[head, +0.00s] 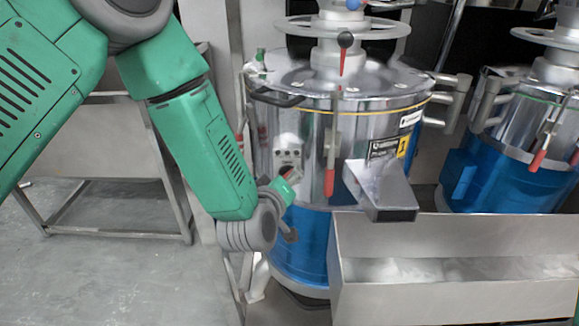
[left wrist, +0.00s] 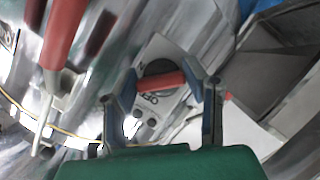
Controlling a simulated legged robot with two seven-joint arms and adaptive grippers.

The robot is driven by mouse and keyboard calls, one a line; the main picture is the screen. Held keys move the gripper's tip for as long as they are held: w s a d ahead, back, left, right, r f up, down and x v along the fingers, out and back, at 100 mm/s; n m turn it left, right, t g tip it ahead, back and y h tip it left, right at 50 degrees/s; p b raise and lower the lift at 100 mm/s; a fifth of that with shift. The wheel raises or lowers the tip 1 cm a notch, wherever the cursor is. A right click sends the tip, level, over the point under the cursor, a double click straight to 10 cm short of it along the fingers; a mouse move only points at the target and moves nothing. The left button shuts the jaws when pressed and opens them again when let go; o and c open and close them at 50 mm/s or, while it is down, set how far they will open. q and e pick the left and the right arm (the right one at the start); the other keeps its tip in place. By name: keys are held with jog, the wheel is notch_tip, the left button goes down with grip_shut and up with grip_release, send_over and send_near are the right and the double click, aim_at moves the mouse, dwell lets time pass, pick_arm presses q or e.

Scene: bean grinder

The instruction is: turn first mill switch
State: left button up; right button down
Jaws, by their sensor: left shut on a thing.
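The first mill (head: 370,120) is a shiny steel drum on a blue base, in the middle of the head view. Its switch (left wrist: 160,81) is a red bar on a dark round dial, on a pale plate with OFF lettering, seen in the left wrist view. My left gripper (left wrist: 166,92) has one finger on each side of the red bar and is shut on it. In the head view my left gripper (head: 287,184) is at the mill's front left, small and partly hiding the switch. My right gripper is not in view.
A red-handled lever (head: 330,165) hangs on the mill's front, right of the switch. A metal spout (head: 382,190) juts out over a steel trough (head: 455,300). A second mill (head: 520,120) stands at the right. Grey floor (head: 110,270) is open at lower left.

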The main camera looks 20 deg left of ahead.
pick_arm(q)
jog(key=m+y+p, duration=0.1)
jog(key=p, duration=0.1)
jog(key=m+g+y+p, duration=0.1)
jog(key=m+p, duration=0.1)
jog(key=shift+w+a+r, duration=0.1)
jog(key=shift+w+r, duration=0.05)
jog(key=shift+r, duration=0.25)
jog(key=m+y+p, duration=0.1)
jog(key=m+p, duration=0.2)
jog(key=shift+w+g+y, duration=0.1)
jog(key=shift+g+y, duration=0.3)
jog(key=o, duration=1)
jog(key=shift+o, duration=0.7)
jog(key=shift+f, duration=0.2)
